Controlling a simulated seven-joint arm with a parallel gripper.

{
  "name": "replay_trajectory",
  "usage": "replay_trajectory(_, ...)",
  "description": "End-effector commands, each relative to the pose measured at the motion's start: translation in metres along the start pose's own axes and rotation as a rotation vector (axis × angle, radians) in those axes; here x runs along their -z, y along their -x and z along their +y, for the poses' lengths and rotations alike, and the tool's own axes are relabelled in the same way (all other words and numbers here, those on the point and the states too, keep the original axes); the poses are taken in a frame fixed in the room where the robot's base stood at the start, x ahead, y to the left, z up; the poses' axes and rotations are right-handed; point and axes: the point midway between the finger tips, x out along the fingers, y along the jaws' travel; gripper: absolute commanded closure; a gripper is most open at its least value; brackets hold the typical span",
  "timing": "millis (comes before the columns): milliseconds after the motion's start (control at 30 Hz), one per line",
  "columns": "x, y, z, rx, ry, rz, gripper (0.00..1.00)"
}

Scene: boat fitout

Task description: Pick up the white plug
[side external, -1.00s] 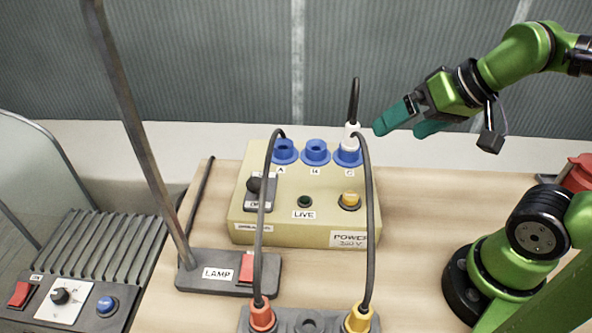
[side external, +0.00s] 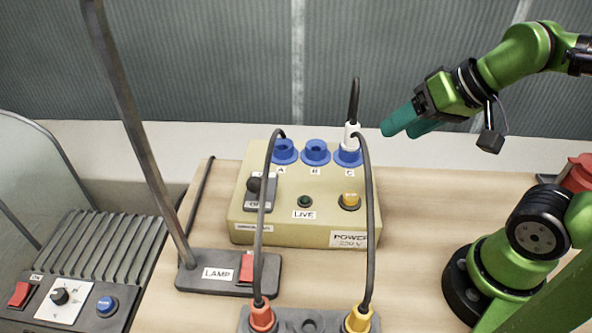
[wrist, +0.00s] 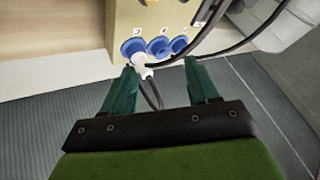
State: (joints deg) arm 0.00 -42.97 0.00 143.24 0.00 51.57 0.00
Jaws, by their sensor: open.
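The white plug (side external: 351,136) stands upright in the blue socket labelled C (side external: 348,157), at the right end of the socket row on the beige power box (side external: 300,231). A black cable rises from its top. My gripper (side external: 402,128) is open and empty, to the right of the plug and apart from it in the side view. In the wrist view the white plug (wrist: 141,63) shows near the tip of the left finger, between the two green fingers (wrist: 164,72) but off to the left. I cannot tell how far away it is.
A lamp (side external: 228,271) with a slanting post stands left of the box. A ribbed heater-like unit (side external: 110,255) stands further left.

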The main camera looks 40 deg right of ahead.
Motion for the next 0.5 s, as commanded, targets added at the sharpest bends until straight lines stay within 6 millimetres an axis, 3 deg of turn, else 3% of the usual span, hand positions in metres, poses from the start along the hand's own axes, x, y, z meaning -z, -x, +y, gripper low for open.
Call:
replay_trajectory(233, 0.008, -0.007, 0.006, -0.026, -0.031, -0.027, 0.41)
replay_trajectory(367, 0.044, -0.013, 0.014, -0.067, 0.022, -0.086, 0.41)
replay_trajectory(500, 0.089, -0.016, 0.027, -0.086, 0.264, -0.181, 0.41)
